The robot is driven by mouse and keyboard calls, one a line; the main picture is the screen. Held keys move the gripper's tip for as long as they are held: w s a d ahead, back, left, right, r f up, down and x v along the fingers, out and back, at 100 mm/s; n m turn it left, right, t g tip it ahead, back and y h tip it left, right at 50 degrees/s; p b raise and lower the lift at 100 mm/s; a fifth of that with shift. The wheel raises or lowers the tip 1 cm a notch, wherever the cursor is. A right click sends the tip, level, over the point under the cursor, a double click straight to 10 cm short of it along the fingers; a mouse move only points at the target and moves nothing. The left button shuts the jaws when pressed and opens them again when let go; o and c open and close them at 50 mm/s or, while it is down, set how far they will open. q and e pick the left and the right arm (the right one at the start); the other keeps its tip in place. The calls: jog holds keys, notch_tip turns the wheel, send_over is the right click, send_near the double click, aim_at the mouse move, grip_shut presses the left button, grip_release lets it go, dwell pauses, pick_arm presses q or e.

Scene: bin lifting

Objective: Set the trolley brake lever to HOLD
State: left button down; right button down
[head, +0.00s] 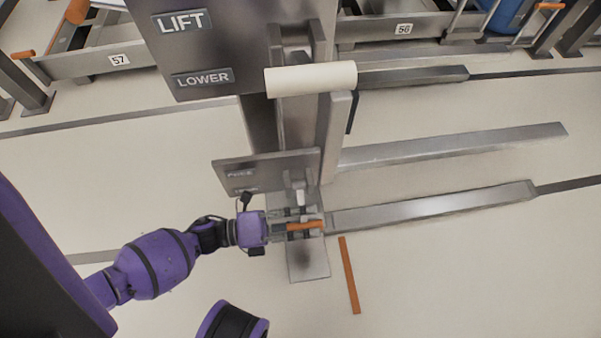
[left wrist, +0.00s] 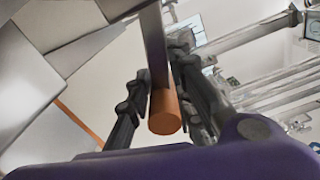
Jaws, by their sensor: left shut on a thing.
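The brake lever (head: 313,224) has an orange grip and sits low at the foot of the trolley mast. Its round orange end and grey bar (left wrist: 165,113) show close up in the left wrist view, between the two dark fingers. My left gripper (head: 303,226) is shut on the lever's orange grip; the gripper also shows in the left wrist view (left wrist: 160,95). A grey label plate (head: 265,172) stands just behind the lever. Its upper word looks like FREE, and the lower word is too small to read. My right gripper is not in view.
The mast panel carries LIFT (head: 183,21) and LOWER (head: 203,78) labels. A cream roller handle (head: 311,78) stands above the lever. Long metal forks (head: 440,206) reach right along the floor. An orange floor strip (head: 349,275) lies in front. Bins 57 and 56 stand behind.

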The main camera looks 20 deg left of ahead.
pick_arm(q)
jog(key=shift+w+a+f, duration=0.3)
jog(key=shift+a+f, duration=0.05)
jog(key=shift+f, duration=0.3)
jog(key=shift+w+a, duration=0.1)
jog(key=shift+w, duration=0.05)
jog(key=c, duration=1.7)
grip_release()
jog(key=v, duration=1.2)
jog(key=shift+s+r, duration=0.15)
jog(key=shift+s, duration=0.05)
jog(key=shift+d, duration=0.2)
